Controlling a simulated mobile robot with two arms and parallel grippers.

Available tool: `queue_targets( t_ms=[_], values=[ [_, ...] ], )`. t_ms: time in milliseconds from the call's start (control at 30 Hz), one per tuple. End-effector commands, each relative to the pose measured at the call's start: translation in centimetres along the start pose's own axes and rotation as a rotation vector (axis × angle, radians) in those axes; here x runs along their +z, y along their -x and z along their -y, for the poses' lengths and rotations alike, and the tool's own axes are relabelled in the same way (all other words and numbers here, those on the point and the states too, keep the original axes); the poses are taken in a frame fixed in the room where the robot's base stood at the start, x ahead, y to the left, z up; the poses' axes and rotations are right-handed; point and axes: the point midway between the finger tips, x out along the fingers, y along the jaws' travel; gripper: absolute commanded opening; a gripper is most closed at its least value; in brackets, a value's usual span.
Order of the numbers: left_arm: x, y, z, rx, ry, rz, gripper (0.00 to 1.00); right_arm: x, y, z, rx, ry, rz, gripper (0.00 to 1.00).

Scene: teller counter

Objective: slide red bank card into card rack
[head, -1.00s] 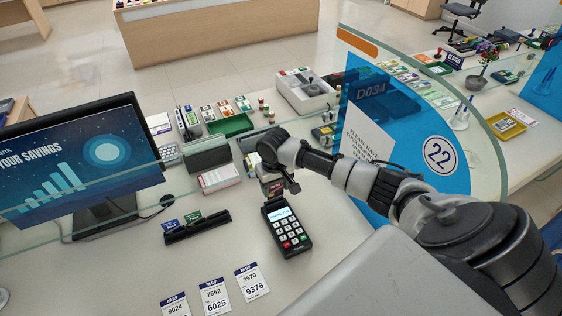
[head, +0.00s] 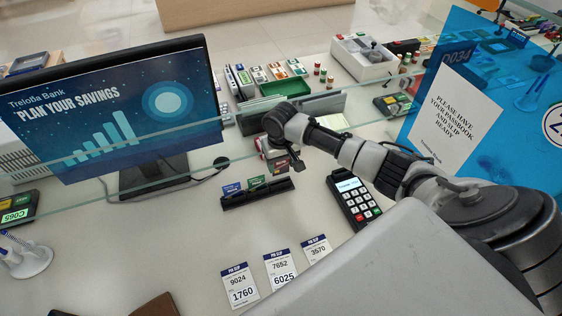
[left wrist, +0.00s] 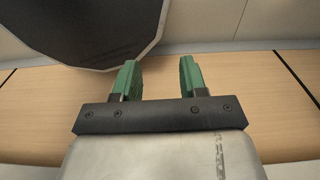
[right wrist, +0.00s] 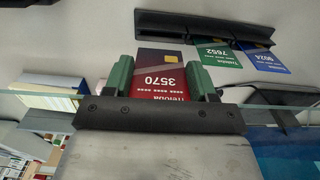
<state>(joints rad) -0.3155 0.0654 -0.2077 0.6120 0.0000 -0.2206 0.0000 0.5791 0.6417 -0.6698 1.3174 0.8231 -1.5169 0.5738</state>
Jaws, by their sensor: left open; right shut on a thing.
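The red bank card (right wrist: 160,76), marked 3570, is between the green fingers of my right gripper (right wrist: 162,82), which is shut on it. In the head view my right gripper (head: 281,163) hangs just above and behind the right end of the black card rack (head: 258,193). In the right wrist view the rack (right wrist: 190,25) holds a green card (right wrist: 217,57) marked 7652 and a blue card (right wrist: 265,60) marked 9024. The red card looks apart from the rack. My left gripper (left wrist: 157,80) is open and empty, and is outside the head view.
A card reader (head: 353,199) stands right of the rack. Several paper PIN slips (head: 281,269) lie in front of it. A monitor (head: 125,110) stands at the left. A glass screen edge (head: 115,150) crosses the counter. A green tray (head: 287,87) is farther back.

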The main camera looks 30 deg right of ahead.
Motion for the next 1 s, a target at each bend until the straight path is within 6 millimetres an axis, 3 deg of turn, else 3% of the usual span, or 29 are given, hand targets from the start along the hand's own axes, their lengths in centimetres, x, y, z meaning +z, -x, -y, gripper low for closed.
queue_targets(
  t_ms=[300,767,1000],
  values=[
    [-1.9,-1.9,2.1,-0.027,0.001,-0.031,0.43,0.0,-1.6,0.0,0.000,0.001,-0.001,0.31],
    [-1.1,-4.2,1.7,-0.022,0.003,-0.022,0.43,0.0,-3.3,0.0,0.001,0.001,-0.002,0.31],
    [-1.1,-4.1,1.3,-0.016,0.002,-0.021,0.43,0.0,-4.3,0.0,0.000,0.000,0.001,0.31]
  ],
)
